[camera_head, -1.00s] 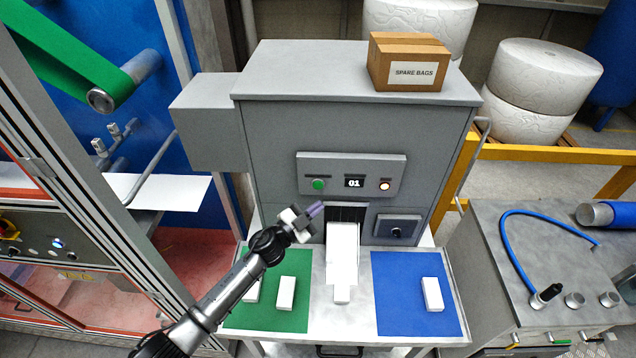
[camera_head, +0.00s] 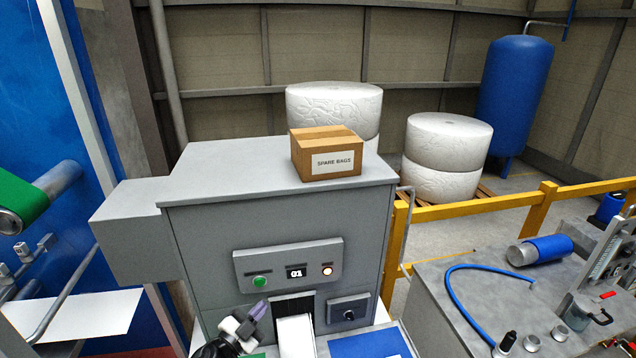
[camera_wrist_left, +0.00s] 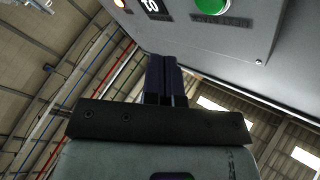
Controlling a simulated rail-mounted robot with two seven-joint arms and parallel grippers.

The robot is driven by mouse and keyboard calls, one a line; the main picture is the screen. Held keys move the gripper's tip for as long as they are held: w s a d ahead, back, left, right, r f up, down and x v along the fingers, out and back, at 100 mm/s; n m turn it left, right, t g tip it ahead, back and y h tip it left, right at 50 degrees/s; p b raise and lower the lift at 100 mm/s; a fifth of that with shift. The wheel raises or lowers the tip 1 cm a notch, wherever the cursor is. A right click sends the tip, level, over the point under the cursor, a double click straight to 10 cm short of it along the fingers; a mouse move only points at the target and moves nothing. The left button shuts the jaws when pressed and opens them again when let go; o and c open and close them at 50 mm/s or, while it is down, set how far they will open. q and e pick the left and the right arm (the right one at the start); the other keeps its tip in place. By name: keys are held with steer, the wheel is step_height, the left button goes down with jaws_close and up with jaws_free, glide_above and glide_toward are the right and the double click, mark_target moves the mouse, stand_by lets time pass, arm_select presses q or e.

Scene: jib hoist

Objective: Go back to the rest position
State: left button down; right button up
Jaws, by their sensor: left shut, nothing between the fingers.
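My left gripper (camera_head: 258,310) is at the bottom of the head view, in front of the grey machine (camera_head: 180,240), left of its chute (camera_head: 295,335) and below the control panel (camera_head: 288,264). In the left wrist view its two dark fingers (camera_wrist_left: 166,80) are together with nothing between them. The panel's green button (camera_wrist_left: 212,6) and part of its display show above the fingers there. Most of my left arm is below the head view's edge. My right gripper is not in view.
A blue mat (camera_head: 370,344) lies right of the chute. A cardboard box marked SPARE BAGS (camera_head: 326,153) sits on the machine. A steel bench (camera_head: 470,310) with a blue hose stands at the right, by a yellow rail (camera_head: 470,207). A white sheet (camera_head: 75,318) juts out at the left.

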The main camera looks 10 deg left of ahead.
arm_select(q)
steer(key=w+a+n+y, duration=0.2)
steer(key=a+n+y, duration=0.3)
steer(key=a+y, duration=0.3)
steer(key=s+d+r+n+g+y, duration=0.1)
steer(key=s+r+n+g+y, duration=0.4)
steer(key=s, duration=0.3)
steer(key=s+d+f+g+h+p, duration=0.1)
steer(key=s+f+g+p, duration=0.1)
steer(key=s, duration=1.1)
steer(key=s+d+f+g+h+p, duration=0.2)
steer(key=s+f+g, duration=0.2)
steer(key=s, duration=0.9)
steer(key=s+d+f+n+g+h+p, duration=0.1)
steer(key=s+f, duration=0.4)
steer(key=s, duration=0.9)
steer(key=shift+d+g+p, duration=0.45)
steer(key=shift+d+g, duration=0.25)
steer(key=shift+g, duration=0.2)
